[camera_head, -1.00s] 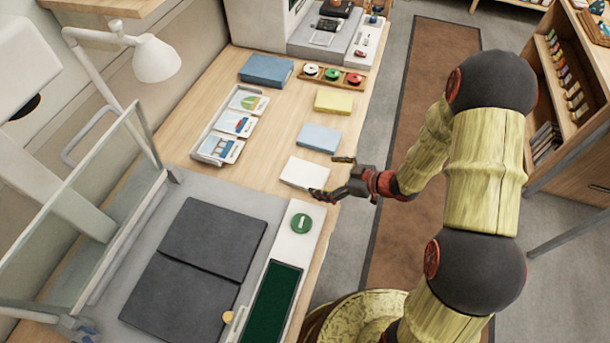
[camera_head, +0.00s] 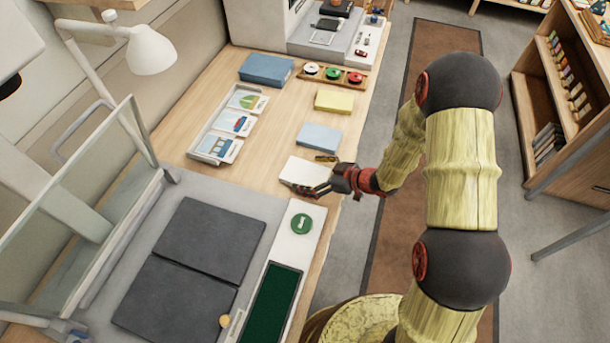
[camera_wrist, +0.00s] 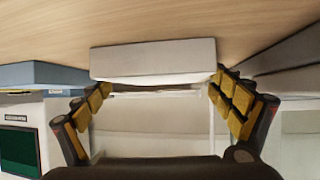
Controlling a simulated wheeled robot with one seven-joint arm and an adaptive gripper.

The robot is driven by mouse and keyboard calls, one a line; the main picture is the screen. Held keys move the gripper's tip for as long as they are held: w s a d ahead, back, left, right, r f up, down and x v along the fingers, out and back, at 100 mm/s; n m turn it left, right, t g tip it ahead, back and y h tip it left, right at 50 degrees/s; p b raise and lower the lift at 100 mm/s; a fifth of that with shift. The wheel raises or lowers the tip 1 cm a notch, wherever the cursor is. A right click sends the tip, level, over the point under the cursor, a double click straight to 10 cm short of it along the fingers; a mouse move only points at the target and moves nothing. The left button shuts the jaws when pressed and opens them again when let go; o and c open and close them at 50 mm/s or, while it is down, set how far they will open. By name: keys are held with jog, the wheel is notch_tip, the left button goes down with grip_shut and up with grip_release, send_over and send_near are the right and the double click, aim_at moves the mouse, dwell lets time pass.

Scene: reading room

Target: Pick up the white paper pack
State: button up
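The white paper pack (camera_head: 301,171) lies flat on the wooden desk, in front of the light blue pack. My gripper (camera_head: 311,174) is at its right end, with one finger along the near side and one along the far side. In the wrist view the white paper pack (camera_wrist: 153,59) sits ahead between the fingertips of my open gripper (camera_wrist: 158,93). The fingers look apart from it or only just beside its edges; contact cannot be told.
A light blue pack (camera_head: 319,137) lies close behind the white one, and a yellow pack (camera_head: 334,101) lies farther back. A tray of picture cards (camera_head: 229,125) stands to the left.

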jog(key=c, duration=1.2)
jog(key=shift+c, duration=0.2)
jog(key=shift+r, duration=0.15)
